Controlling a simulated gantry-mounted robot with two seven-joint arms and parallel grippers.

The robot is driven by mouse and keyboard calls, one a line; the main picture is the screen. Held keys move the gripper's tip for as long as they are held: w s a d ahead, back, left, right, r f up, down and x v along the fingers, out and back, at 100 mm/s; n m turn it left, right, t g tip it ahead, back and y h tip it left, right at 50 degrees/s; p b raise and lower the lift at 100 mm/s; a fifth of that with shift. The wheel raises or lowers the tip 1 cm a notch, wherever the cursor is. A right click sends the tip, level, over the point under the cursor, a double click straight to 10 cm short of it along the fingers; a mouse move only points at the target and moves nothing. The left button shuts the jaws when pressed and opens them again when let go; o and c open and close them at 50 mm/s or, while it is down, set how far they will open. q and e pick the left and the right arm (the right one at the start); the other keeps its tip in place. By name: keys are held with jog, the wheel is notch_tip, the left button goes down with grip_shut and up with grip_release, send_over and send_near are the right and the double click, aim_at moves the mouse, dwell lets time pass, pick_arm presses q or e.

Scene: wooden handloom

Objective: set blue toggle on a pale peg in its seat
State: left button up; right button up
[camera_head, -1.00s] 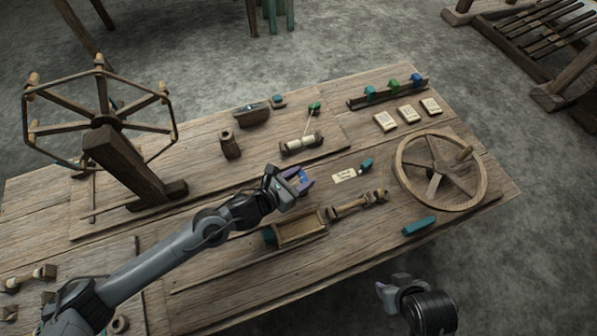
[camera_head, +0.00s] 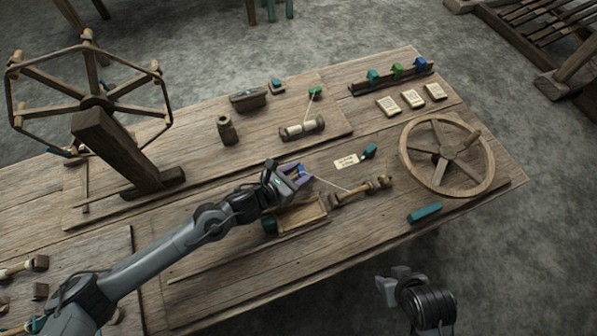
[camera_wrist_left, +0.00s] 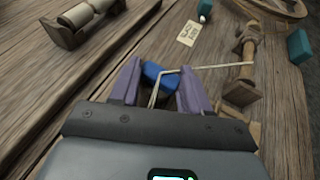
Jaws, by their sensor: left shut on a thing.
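My left gripper (camera_head: 297,176) is shut on a blue toggle (camera_wrist_left: 152,74), just above the bench. In the left wrist view the toggle sits between the purple fingers (camera_wrist_left: 157,88). A pale thread (camera_wrist_left: 215,67) runs from the toggle to the right, to a wooden spindle (camera_wrist_left: 247,50). In the head view this spindle (camera_head: 357,191) lies between small wooden posts, right of the gripper. I cannot make out which seat or pale peg belongs to the toggle. My right gripper (camera_head: 386,288) hangs off the bench's front edge; its finger opening is unclear.
A shallow wooden tray (camera_head: 303,216) lies just below the left gripper. A spoked wheel (camera_head: 447,156), a teal bar (camera_head: 425,213) and a paper label (camera_head: 346,161) lie to the right. A rack (camera_head: 390,81) holds coloured toggles behind. A wooden reel (camera_head: 105,135) stands left.

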pick_arm(q)
jog(key=o, duration=1.1)
jog(key=shift+s+r, duration=0.1)
jog(key=shift+s+a+r, duration=0.1)
jog(key=shift+a, duration=0.15)
jog(key=p+v, duration=0.4)
jog(key=v, duration=0.5)
jog(key=shift+s+a+r, duration=0.15)
jog(key=shift+s+a, duration=0.2)
jog(key=shift+s, duration=0.1)
jog(key=shift+s, duration=0.1)
